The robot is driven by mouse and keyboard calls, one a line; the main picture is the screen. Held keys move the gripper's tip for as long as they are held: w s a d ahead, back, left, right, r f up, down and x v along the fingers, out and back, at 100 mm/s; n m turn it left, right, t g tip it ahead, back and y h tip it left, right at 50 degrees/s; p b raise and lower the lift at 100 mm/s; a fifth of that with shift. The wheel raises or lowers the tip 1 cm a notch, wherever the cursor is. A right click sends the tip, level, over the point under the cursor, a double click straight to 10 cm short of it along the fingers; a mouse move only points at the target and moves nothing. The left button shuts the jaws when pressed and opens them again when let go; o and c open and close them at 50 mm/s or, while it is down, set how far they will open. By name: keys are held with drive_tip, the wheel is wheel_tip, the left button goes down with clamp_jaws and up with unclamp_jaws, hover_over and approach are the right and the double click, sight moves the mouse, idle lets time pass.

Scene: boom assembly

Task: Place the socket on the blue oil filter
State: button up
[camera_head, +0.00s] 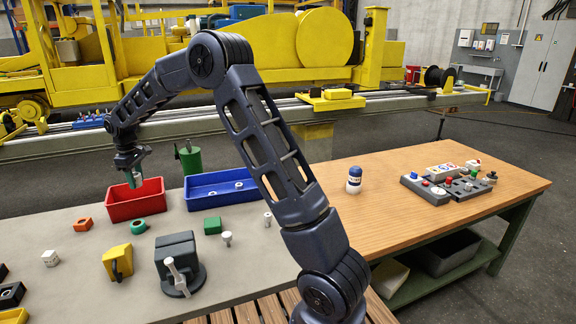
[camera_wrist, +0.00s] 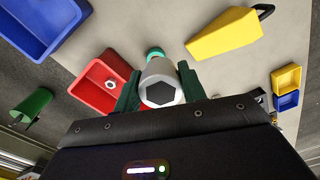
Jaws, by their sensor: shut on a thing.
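My gripper (camera_head: 134,180) is above the red bin in the head view. In the wrist view its green fingers (camera_wrist: 157,72) are shut on a grey metal socket (camera_wrist: 160,84), whose dark hexagonal opening faces the camera. The socket is hard to make out between the fingers in the head view. A small blue and white cylinder, apparently the blue oil filter (camera_head: 354,180), stands upright on the wooden tabletop to the right. It is far from my gripper, with my arm spanning between in the picture. I cannot see it in the wrist view.
The red bin (camera_head: 136,209) and blue bin (camera_head: 228,200) stand on the grey bench. A teal ring (camera_head: 138,226), yellow wedge (camera_head: 117,259), vise (camera_head: 178,264) and green block (camera_head: 212,225) lie in front. Grey control boxes (camera_head: 446,190) sit at the right; wood around the filter is clear.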

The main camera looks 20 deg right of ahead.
drive_tip(key=w+d+r+m, duration=0.1)
drive_tip(key=w+d, duration=0.4)
drive_tip(key=d, duration=0.6)
drive_tip(key=w+d+r+m, duration=0.15)
drive_tip(key=w+d, duration=0.35)
drive_tip(key=d, duration=0.7)
drive_tip(key=w+d+r+m, duration=0.15)
drive_tip(key=w+d, duration=0.35)
drive_tip(key=d, duration=0.6)
drive_tip(key=w+d+r+m, duration=0.1)
drive_tip(key=w+d, duration=0.1)
drive_tip(key=d, duration=1.2)
wheel_tip(320, 180, up, 4)
drive_tip(key=m, duration=0.6)
hover_over(357, 168)
drive_tip(key=f, duration=1.9)
drive_tip(key=shift+w, duration=0.25)
drive_tip(key=shift+f, duration=0.15)
drive_tip(key=o, duration=1.1)
